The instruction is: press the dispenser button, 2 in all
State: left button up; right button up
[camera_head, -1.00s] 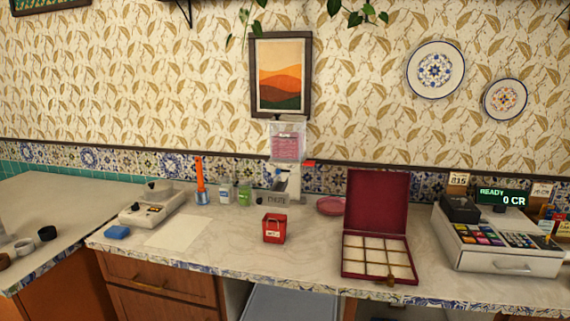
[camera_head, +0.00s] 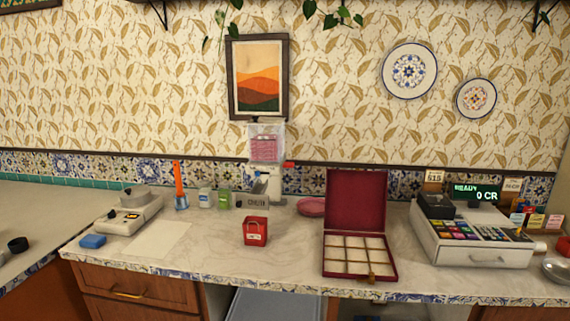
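A dispenser (camera_head: 267,150) with a clear top holding pink contents stands at the back of the counter, against the tiled wall. A small red part (camera_head: 288,164) sticks out on its right side; I cannot tell for sure whether this is the button. A small grey sign (camera_head: 256,201) with lettering stands at its foot. Neither of my grippers shows in the head view.
An open dark red case (camera_head: 359,254) with several empty compartments stands right of the red container. A cash register (camera_head: 470,238) is at the right, a scale-like device (camera_head: 130,217) and blue sponge (camera_head: 93,241) at the left. A pink dish (camera_head: 311,207) and small bottles (camera_head: 224,199) flank the dispenser.

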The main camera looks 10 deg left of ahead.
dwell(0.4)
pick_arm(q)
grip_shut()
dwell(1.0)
